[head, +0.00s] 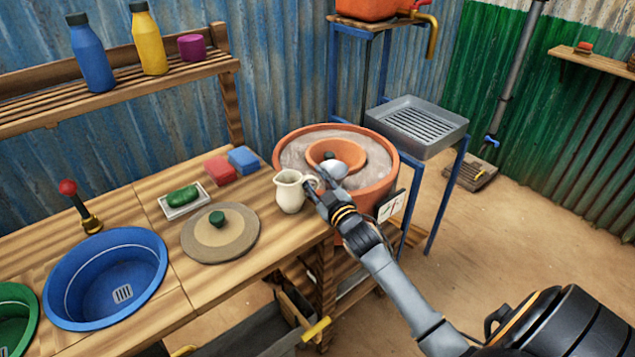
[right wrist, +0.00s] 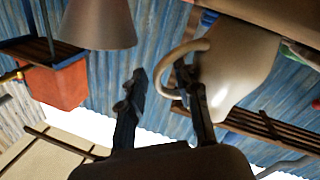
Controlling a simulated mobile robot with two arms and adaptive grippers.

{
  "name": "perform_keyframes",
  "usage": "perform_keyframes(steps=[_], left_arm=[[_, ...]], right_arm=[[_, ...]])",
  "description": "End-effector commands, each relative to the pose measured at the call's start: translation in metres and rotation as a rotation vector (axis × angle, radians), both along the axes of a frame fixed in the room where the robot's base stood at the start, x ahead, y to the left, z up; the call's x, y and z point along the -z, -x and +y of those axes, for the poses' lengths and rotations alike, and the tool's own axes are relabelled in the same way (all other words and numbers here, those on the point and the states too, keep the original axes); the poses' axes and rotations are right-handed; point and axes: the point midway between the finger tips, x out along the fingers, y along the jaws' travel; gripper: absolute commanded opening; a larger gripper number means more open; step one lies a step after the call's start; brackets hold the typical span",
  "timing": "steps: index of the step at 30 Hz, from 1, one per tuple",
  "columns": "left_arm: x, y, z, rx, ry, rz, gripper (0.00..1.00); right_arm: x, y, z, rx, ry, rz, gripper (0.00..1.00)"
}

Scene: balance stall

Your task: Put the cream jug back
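The cream jug (head: 288,192) stands upright on the wooden counter near its right edge, its handle facing right. In the right wrist view the jug (right wrist: 238,70) appears upside down, its handle (right wrist: 180,62) close to my fingers. My right gripper (head: 318,184) is at the handle side of the jug. In the wrist view its fingers (right wrist: 160,78) are apart; one overlaps the handle, and I cannot tell whether it touches or passes through the loop. My left gripper is not in view.
Right of the counter stands a terracotta pot (head: 380,188) with an inner bowl (head: 350,150) and a white rounded thing (head: 333,168). A round lid (head: 222,240), a soap dish (head: 172,210), sponges (head: 243,158) and a blue basin (head: 110,280) occupy the counter. A grey tray (head: 450,130) stands behind.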

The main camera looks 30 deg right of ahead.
Motion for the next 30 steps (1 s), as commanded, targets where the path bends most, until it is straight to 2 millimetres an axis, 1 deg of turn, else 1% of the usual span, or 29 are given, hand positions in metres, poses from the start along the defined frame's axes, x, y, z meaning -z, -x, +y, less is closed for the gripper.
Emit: perform_keyframes(steps=[2, 5, 8, 15, 19, 24, 30], left_arm=[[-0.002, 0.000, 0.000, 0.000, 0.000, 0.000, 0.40], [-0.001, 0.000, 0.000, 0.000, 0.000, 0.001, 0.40], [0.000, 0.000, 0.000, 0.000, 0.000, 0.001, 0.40], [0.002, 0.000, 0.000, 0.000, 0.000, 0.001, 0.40], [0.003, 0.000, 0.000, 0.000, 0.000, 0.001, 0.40], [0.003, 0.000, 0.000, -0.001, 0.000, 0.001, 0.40], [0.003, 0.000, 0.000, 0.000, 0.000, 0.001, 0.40]], right_arm=[[-0.003, 0.001, 0.000, -0.001, 0.000, -0.001, 0.32], [-0.001, 0.012, 0.002, 0.000, 0.000, 0.001, 0.32], [-0.001, 0.030, 0.004, 0.000, 0.000, 0.002, 0.32], [0.000, 0.079, 0.011, -0.001, -0.001, 0.003, 0.32], [0.000, 0.100, 0.014, 0.000, 0.000, 0.001, 0.32], [-0.001, 0.115, 0.016, 0.001, -0.001, 0.001, 0.32], [-0.002, 0.119, 0.016, 0.001, 0.000, -0.001, 0.32]])
